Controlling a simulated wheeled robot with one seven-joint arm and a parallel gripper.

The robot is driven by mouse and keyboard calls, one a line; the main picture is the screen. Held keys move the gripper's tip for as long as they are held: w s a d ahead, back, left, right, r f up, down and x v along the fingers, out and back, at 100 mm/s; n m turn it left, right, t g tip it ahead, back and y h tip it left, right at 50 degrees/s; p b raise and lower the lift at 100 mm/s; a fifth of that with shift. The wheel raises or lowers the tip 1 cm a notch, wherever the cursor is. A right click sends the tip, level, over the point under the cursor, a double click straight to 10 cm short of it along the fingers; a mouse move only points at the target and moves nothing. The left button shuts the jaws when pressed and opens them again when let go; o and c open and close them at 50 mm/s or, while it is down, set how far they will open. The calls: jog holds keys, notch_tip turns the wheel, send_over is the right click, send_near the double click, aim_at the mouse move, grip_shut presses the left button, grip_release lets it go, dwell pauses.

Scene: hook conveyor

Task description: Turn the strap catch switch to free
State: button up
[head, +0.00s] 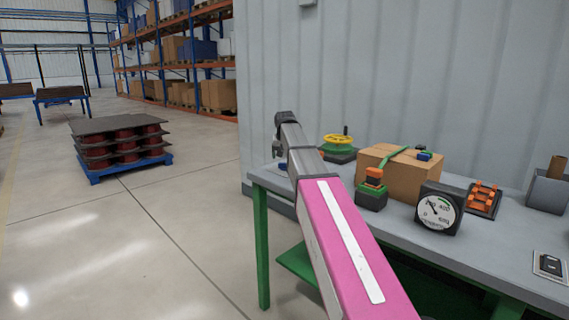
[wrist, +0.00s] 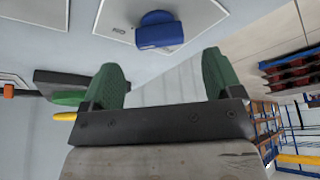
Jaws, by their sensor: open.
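My gripper (wrist: 163,80) is open and empty, its two green fingertips spread apart in the wrist view. Beyond the fingertips, a blue knob (wrist: 158,32) stands on a pale plate (wrist: 113,22) with a dark outline and a small printed word. The knob is apart from the fingers. In the head view my gripper (head: 280,150) hangs over the table's left end, and a bit of blue shows beside it. A cardboard box (head: 392,176) on the table has a green strap (head: 396,157) over its top, with a small blue piece (head: 424,155) at the right.
On the table (head: 400,225) stand a yellow wheel on a green base (head: 338,146), an orange-topped block (head: 372,188), a round gauge (head: 438,210), an orange rack (head: 484,197), a grey holder (head: 546,190) and a flat plate (head: 549,265). A corrugated wall rises behind.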

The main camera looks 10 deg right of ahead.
aim_at(285, 166)
jog(key=shift+x, duration=2.3)
jog(key=c, duration=0.9)
